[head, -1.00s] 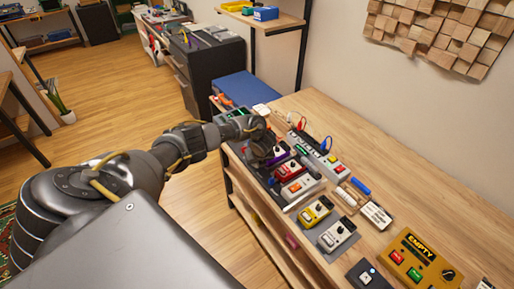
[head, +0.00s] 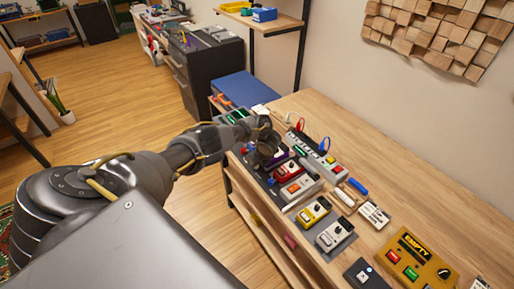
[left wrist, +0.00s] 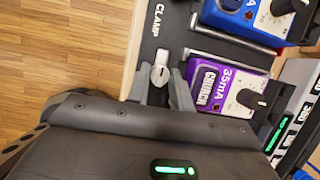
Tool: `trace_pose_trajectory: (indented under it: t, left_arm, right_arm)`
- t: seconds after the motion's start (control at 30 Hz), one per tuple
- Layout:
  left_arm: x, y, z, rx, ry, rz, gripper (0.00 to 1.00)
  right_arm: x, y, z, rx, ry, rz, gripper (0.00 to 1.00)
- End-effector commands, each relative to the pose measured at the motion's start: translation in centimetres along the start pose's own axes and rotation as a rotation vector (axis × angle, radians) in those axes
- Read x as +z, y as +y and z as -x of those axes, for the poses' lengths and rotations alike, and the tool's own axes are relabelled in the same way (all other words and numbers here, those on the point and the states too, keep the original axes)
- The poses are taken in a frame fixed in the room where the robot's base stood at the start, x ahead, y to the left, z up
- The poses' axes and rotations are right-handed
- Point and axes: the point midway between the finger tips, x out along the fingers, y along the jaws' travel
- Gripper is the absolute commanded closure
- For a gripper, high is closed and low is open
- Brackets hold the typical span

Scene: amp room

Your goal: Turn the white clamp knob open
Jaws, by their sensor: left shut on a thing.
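The white clamp knob (left wrist: 160,75) shows in the left wrist view, next to the printed word CLAMP on a dark board (left wrist: 165,25). My left gripper (left wrist: 161,85) has one dark finger on each side of the knob and is shut on it. The knob's upper part shows between the fingers; its lower part is hidden. In the head view my left gripper (head: 265,152) is at the left edge of the wooden bench (head: 400,160), and the knob is hidden behind it. My right gripper is in neither view.
A purple pedal (left wrist: 215,85) marked CRUNCH stands close to the right of the gripper, with a blue pedal (left wrist: 255,18) above it. In the head view, red (head: 290,171) and yellow (head: 314,211) pedals line the bench. The floor left of the bench is clear.

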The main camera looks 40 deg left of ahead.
Motion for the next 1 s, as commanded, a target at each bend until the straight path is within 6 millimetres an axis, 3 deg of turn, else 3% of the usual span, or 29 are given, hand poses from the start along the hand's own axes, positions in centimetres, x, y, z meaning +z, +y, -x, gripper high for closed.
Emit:
trace_pose_trajectory:
  t: [0.13,0.17,0.3,0.77,1.0]
  left_arm:
    - [0.19,-0.08,0.08,-0.002,-0.003,0.003,1.0]
    - [0.2,-0.08,0.08,-0.002,-0.003,0.003,0.77]
    - [0.14,-0.06,0.07,-0.002,-0.002,0.002,0.58]
    - [-0.04,-0.12,0.05,-0.005,0.001,-0.003,0.57]
    - [-0.08,0.03,-0.18,-0.055,-0.001,-0.123,0.57]
  right_arm:
    - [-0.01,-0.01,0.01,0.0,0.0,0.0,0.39]
    - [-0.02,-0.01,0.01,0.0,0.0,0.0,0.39]
    - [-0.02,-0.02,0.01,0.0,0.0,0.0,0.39]
    - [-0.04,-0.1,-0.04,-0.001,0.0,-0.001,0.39]
    - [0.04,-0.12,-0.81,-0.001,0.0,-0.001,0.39]
